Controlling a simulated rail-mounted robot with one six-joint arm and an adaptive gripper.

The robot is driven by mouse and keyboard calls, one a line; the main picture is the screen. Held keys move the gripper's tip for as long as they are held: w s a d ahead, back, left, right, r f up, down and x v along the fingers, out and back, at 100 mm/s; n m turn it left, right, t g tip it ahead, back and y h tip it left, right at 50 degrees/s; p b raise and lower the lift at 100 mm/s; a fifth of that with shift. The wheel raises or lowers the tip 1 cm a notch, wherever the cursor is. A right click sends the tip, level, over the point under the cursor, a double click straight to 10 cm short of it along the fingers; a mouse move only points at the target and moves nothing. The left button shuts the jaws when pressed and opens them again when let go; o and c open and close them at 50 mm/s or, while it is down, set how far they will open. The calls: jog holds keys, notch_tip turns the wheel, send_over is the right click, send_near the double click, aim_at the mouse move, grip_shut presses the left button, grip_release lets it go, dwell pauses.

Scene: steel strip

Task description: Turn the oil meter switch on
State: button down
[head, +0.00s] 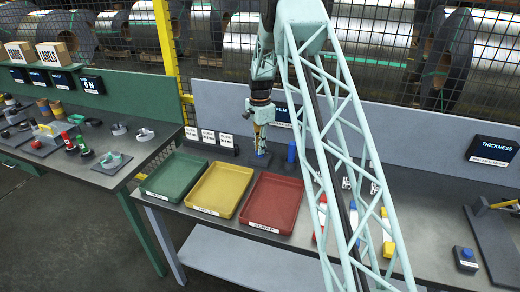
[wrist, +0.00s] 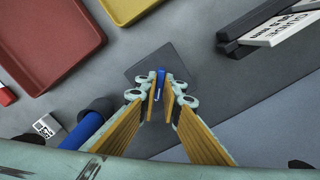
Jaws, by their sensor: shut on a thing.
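My gripper (head: 262,150) points down at the back of the grey bench, behind the red tray. In the wrist view its yellow-padded fingers (wrist: 161,92) are shut on a small upright blue piece (wrist: 160,80), seemingly the switch lever. This piece stands over a dark square plate (wrist: 140,68) on the bench. The fingers hide its lower part. I cannot read whether the switch is on or off. A dark sign reading "FILM" (head: 281,112) is partly hidden behind my arm.
Red (head: 272,224), yellow (head: 196,206) and green (head: 150,194) trays lie in front. A blue cylinder (head: 292,150) stands close on the right, also in the wrist view (wrist: 82,132). White label cards (head: 208,136) stand at the left. The back panel (head: 225,100) is close behind.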

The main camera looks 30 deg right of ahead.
jog(key=c, duration=2.8)
grip_release()
jog(key=shift+r, duration=0.1)
notch_tip(320, 180, up, 12)
jog(key=shift+f, duration=0.1)
